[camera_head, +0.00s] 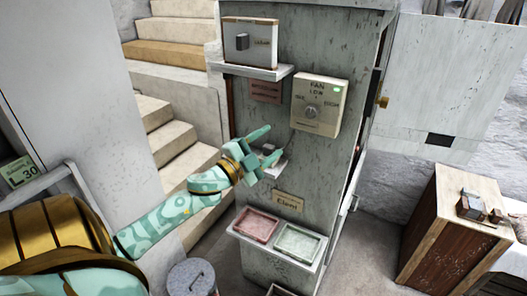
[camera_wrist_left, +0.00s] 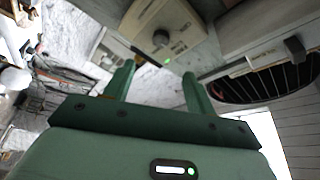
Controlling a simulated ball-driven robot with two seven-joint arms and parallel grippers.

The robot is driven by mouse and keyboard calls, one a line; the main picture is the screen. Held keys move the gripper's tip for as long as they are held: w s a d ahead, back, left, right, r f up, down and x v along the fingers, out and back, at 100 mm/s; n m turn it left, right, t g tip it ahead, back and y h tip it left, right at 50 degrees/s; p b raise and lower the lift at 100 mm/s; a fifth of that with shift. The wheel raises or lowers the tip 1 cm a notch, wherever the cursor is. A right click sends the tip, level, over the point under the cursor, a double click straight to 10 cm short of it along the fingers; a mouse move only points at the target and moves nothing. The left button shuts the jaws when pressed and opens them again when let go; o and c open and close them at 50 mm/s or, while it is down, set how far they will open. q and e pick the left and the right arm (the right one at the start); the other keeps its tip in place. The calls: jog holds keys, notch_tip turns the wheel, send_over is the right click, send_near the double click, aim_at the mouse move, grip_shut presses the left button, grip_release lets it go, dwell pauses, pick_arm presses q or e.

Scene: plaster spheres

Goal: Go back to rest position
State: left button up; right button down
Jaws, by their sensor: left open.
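My left gripper (camera_head: 276,141) is open in the head view, with nothing between its fingers. My patterned turquoise left arm reaches in from the left, and the gripper is in front of a grey cabinet (camera_head: 270,118). A cream dial box marked FAN (camera_head: 318,88), with a round knob and a green light, is on the cabinet above and right of the fingers. In the left wrist view, the open fingers (camera_wrist_left: 159,76) point up toward the dial box (camera_wrist_left: 185,42). A small grey part on a ledge (camera_head: 274,165) is partly hidden by the gripper. My right gripper is not in view.
A boxed lever switch (camera_head: 250,42) sits above a small shelf. Below the gripper, a ledge holds a pink tray (camera_head: 238,226) and a pale green tray (camera_head: 298,243). Stairs (camera_head: 172,125) rise behind my arm; a lidded bin (camera_head: 192,277) and a wooden crate (camera_head: 450,262) stand lower down.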

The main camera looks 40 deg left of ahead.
pick_arm(q)
jog(key=shift+s+a+f, duration=0.1)
jog(key=shift+s, duration=0.55)
jog(key=shift+a, duration=0.1)
jog(key=s+a+f+n+g+y+b, duration=0.2)
jog(key=a+f+n+g+y, duration=0.15)
jog(key=f, duration=1.05)
jog(key=s+a+f+n+g+y+b, duration=0.15)
jog(key=a+f, duration=0.25)
jog(key=f, duration=0.9)
jog(key=s+f+n+g+b, duration=0.2)
jog(key=s+f+g, duration=0.3)
jog(key=f, duration=1)
jog(key=s+d+f+n+g+b, duration=0.1)
jog(key=s+d+f+g+b, duration=0.25)
jog(key=s+f, duration=0.7)
jog(key=s+d+f+n+g+b, duration=0.1)
jog(key=s+d+f+g+b, duration=0.15)
jog(key=s+d+f, duration=0.75)
jog(key=s+d+f+g+h+b, duration=0.1)
jog(key=s+d+f+b, duration=0.3)
jog(key=s+f, duration=0.3)
jog(key=s+d+f+g+h+b, duration=0.1)
jog(key=s+d+f+b, duration=0.4)
jog(key=f, duration=0.5)
jog(key=s+g, duration=0.1)
jog(key=s, duration=0.1)
jog(key=shift+s+d+f+n+h, duration=0.3)
jog(key=shift+d+n+h, duration=0.1)
